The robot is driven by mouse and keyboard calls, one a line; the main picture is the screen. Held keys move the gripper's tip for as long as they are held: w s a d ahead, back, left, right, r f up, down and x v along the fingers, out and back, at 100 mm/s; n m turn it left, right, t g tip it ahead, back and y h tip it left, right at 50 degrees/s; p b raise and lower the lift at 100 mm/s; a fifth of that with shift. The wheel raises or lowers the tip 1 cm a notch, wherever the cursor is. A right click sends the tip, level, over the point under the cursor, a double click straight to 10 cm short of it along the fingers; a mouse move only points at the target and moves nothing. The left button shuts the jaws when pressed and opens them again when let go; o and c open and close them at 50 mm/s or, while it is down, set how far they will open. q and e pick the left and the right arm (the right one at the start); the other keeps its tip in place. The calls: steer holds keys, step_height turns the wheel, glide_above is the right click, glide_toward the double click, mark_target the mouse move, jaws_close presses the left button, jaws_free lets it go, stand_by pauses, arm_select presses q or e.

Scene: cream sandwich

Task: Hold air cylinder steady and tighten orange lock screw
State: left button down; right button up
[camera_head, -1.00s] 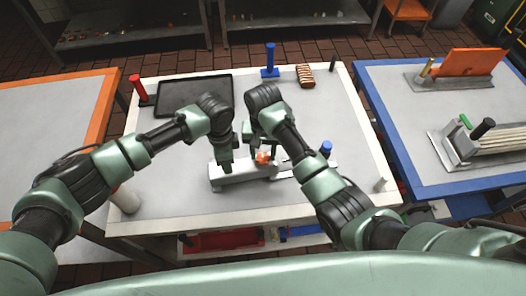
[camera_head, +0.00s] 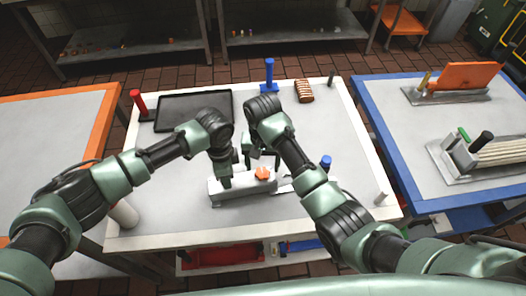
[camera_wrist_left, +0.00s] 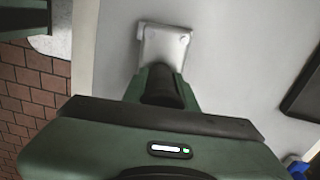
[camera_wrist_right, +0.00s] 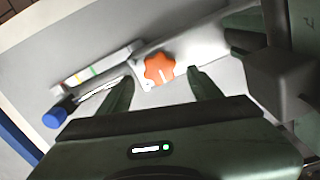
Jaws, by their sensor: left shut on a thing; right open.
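The air cylinder (camera_head: 240,188) is a grey-white block lying on the middle of the table. Its end also shows in the left wrist view (camera_wrist_left: 163,45). The orange lock screw (camera_head: 263,173) is a lobed knob on top of its right part, and it is plain in the right wrist view (camera_wrist_right: 159,68). My left gripper (camera_head: 224,180) is shut on the cylinder's left part; its fingertips are mostly hidden in the left wrist view. My right gripper (camera_wrist_right: 160,82) is open, its fingers apart on either side of the screw's near edge, not visibly touching it.
A rod with a blue end (camera_wrist_right: 57,117) sticks out to the right of the cylinder. A black tray (camera_head: 193,110), a red-handled tool (camera_head: 137,100), a blue-handled tool (camera_head: 269,75) and a brown striped bar (camera_head: 304,92) sit toward the back. The table's front (camera_head: 300,218) is clear.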

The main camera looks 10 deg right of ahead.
mark_target(263, 170)
arm_select(q)
steer(key=shift+s+f, duration=0.1)
arm_select(e)
step_height(263, 170, up, 10)
steer(key=shift+r, duration=0.2)
stand_by(0.4)
arm_select(q)
steer(key=c, duration=0.9)
jaws_free()
steer(key=shift+c, duration=0.2)
